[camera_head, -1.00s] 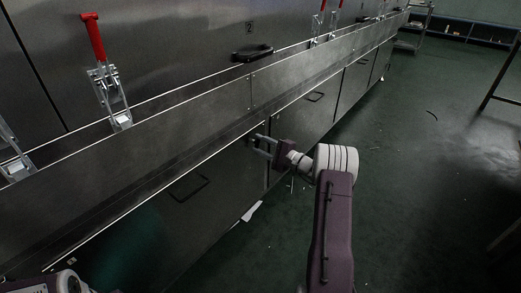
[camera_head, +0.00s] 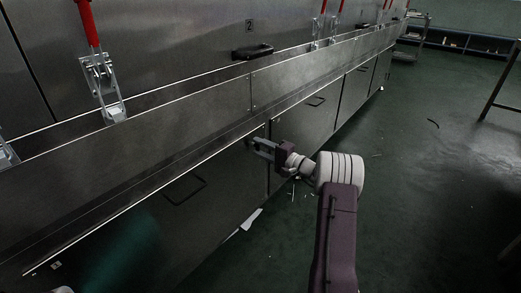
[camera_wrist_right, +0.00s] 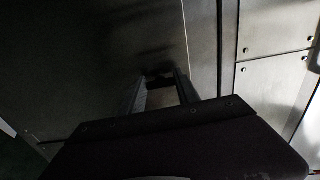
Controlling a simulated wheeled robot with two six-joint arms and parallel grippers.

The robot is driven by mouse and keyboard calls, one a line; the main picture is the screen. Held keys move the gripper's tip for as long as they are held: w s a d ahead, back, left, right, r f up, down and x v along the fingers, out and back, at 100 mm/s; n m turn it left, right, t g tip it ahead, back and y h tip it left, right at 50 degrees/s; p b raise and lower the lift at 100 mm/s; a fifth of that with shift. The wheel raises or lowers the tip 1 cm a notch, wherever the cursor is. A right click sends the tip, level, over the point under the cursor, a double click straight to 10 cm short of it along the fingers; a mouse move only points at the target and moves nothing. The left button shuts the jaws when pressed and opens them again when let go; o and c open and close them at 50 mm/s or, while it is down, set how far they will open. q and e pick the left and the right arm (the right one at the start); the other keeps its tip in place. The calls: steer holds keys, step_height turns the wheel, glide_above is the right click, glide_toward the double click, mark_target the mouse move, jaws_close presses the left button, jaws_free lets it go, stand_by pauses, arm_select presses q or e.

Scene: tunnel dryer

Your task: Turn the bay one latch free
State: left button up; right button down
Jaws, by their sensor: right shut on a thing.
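My right gripper (camera_head: 263,147) is at the upper right corner of the near lower door (camera_head: 150,225), close to the seam with the door beyond. Its two fingers are shut on a small dark piece, taken to be the bay one latch (camera_wrist_right: 158,74). In the right wrist view the gripper (camera_wrist_right: 161,82) has its fingertips against the dark panel, left of the vertical seam. The fingers hide most of the latch, so its angle cannot be told.
The near door has a bar handle (camera_head: 185,190). Red-handled clamps (camera_head: 98,62) stand on the ledge above. A black handle (camera_head: 252,51) is near the number 2 label.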

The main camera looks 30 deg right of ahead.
steer(key=c, duration=0.9)
jaws_free()
steer(key=shift+s+d, duration=0.1)
steer(key=shift+s, duration=0.05)
steer(key=p+v, duration=0.5)
steer(key=v, duration=0.3)
steer(key=shift+s+d, duration=0.1)
steer(key=shift+s, duration=0.25)
